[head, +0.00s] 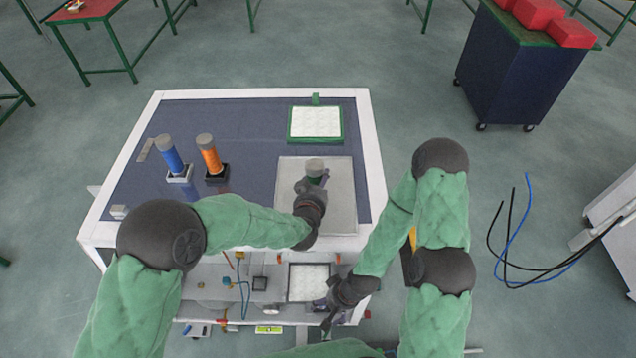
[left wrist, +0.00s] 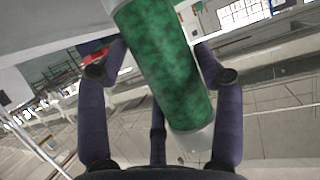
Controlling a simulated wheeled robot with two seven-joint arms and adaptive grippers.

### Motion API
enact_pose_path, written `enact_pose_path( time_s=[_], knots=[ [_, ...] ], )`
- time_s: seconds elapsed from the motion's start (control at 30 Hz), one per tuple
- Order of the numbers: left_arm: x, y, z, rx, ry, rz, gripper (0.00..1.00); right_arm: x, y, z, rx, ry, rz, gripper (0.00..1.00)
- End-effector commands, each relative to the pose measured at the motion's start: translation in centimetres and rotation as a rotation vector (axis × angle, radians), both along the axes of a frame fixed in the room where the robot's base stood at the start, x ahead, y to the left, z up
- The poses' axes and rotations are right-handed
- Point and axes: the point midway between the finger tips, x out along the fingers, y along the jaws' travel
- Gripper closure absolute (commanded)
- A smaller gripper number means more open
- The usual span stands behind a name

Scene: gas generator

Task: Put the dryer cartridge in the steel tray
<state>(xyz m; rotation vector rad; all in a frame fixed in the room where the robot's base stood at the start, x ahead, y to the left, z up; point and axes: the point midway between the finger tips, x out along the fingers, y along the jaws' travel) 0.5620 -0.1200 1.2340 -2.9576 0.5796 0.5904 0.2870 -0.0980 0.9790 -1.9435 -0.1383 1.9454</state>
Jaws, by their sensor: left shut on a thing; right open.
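The dryer cartridge is a green mottled cylinder with pale end caps. In the left wrist view the cartridge (left wrist: 168,60) lies tilted between my left fingers. My left gripper (head: 316,183) is shut on it above the steel tray (head: 336,215); the cartridge's grey cap (head: 315,165) shows at the top in the head view. Whether its lower end touches the tray cannot be told. The tray is a flat light-grey plate on the right part of the table, partly hidden by my left arm. My right gripper (head: 328,318) is open and low, near the front of the generator.
A blue cartridge (head: 170,155) and an orange cartridge (head: 209,157) stand upright in holders at the left of the blue tabletop (head: 255,130). A green-framed white panel (head: 315,123) lies behind the tray. The generator's open front (head: 225,285) has cables and fittings.

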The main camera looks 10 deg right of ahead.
Motion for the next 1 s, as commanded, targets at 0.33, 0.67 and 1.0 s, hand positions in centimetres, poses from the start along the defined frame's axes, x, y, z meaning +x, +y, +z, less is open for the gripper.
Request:
enact_pose_path(
  time_s=[0.33, 0.67, 1.0],
  knots=[
    [0.0, 0.0, -0.3, 0.0, 0.001, 0.0, 0.09, 0.0, 0.0, -0.3, 0.0, 0.0, 0.0, 0.23],
    [0.0, 0.0, -0.2, 0.0, 0.001, 0.0, 0.09, 0.0, 0.0, -0.2, 0.0, 0.0, 0.0, 0.23],
    [-2.8, 1.1, 1.3, 0.0, -0.002, -0.001, 0.09, 0.0, 0.0, -0.4, 0.0, 0.0, 0.0, 0.23]
  ],
)
